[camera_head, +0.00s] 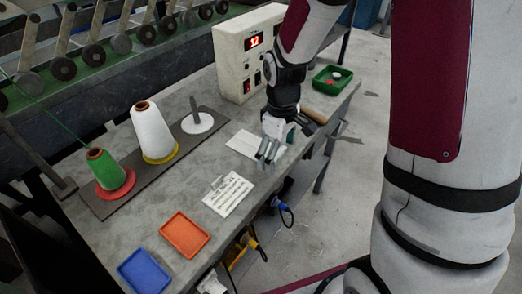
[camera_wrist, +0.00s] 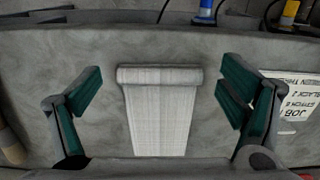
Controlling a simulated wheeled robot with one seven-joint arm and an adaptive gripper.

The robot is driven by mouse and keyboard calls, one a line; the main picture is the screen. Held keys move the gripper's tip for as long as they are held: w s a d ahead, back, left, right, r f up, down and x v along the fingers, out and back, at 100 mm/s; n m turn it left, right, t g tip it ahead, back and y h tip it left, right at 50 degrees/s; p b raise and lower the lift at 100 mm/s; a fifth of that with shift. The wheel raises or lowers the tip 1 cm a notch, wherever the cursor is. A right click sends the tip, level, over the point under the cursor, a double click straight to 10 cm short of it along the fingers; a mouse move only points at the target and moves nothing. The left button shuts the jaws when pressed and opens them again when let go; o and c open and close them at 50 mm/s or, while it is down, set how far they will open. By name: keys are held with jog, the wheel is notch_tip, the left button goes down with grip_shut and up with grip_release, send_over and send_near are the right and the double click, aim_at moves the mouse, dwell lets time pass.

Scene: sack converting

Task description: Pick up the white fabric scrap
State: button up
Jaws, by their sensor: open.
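The white fabric scrap (camera_head: 243,144) lies on the grey table, partly hidden behind my gripper (camera_head: 275,146) in the head view. In the wrist view the white scrap (camera_wrist: 160,122) is a pale woven strip with a raised or folded band along its far end. My gripper (camera_wrist: 160,88) is open, with one green-padded finger on each side of the scrap and clear gaps between. The fingers do not appear to touch it. Their height above the table is hard to tell.
A job card (camera_head: 228,194), an orange tray (camera_head: 185,234) and a blue tray (camera_head: 145,271) lie nearer. Green (camera_head: 106,170) and white (camera_head: 153,132) thread cones stand left. A control box (camera_head: 248,55) and green tray (camera_head: 332,78) stand behind. Cables (camera_wrist: 205,12) hang beyond the table edge.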

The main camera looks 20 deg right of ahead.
jog(key=c, duration=0.9)
jog(key=shift+c, duration=0.2)
jog(key=shift+r, duration=0.15)
jog(key=shift+r, duration=0.25)
notch_tip(320, 180, up, 3)
jog(key=shift+r+p, duration=0.1)
jog(key=shift+p, duration=0.35)
jog(key=s+r+p, duration=0.1)
jog(key=s+p, duration=1.2)
jog(key=s, duration=0.3)
